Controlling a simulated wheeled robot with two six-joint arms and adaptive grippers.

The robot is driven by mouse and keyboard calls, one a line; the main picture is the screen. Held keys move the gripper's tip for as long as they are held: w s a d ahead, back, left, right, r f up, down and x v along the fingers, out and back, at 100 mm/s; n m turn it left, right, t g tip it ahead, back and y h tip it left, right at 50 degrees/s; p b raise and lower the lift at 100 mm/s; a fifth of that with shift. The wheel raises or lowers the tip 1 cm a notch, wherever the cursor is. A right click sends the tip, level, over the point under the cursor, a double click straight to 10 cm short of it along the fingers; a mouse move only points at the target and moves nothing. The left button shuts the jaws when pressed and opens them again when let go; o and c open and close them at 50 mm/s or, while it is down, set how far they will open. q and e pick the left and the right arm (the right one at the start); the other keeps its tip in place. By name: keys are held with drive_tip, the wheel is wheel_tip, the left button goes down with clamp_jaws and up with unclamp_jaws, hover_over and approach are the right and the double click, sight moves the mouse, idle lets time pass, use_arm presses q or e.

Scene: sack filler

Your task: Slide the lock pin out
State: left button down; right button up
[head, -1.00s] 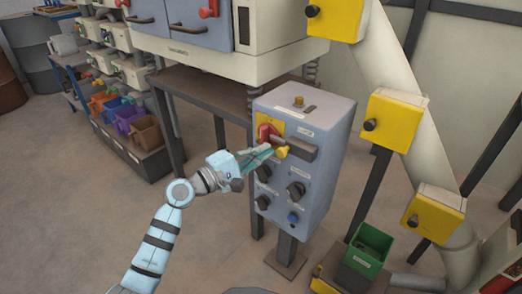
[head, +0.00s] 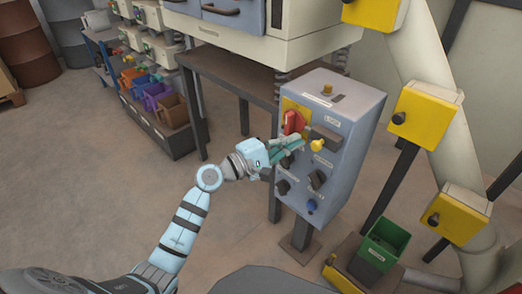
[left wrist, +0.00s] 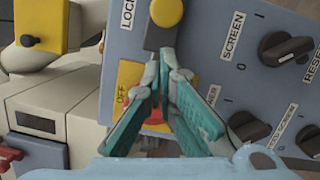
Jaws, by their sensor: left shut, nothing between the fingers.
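The lock pin shows as a yellow knob (head: 317,146) on the front of the grey control box (head: 345,165), below a dark block. In the left wrist view the yellow knob (left wrist: 166,11) is at the top, beside a LOCK label. A red switch handle (head: 292,122) sits on a yellow plate up and left of it. My left gripper (head: 301,142) is shut and empty, its fingertips close to the panel just left of the knob. My right gripper is not in view.
Several dark knobs (head: 317,179) and a blue button (head: 312,206) are on the same panel. A green bin (head: 384,242) stands low on the right, near a sloping pipe with yellow boxes (head: 422,113). A dark table (head: 228,67) stands behind the box. The floor at left is open.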

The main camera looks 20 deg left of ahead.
use_arm(q)
drive_tip(key=w+a+v, duration=0.1)
drive_tip(key=v, duration=0.9)
drive_tip(key=shift+a+f+b, duration=0.35)
drive_tip(key=shift+a+f, duration=0.05)
drive_tip(key=shift+a, duration=0.05)
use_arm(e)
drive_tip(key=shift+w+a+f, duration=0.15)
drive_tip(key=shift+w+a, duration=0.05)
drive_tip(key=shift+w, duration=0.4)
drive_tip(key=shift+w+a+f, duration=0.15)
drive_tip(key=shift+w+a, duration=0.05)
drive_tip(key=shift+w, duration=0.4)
use_arm(q)
drive_tip(key=shift+s, duration=0.1)
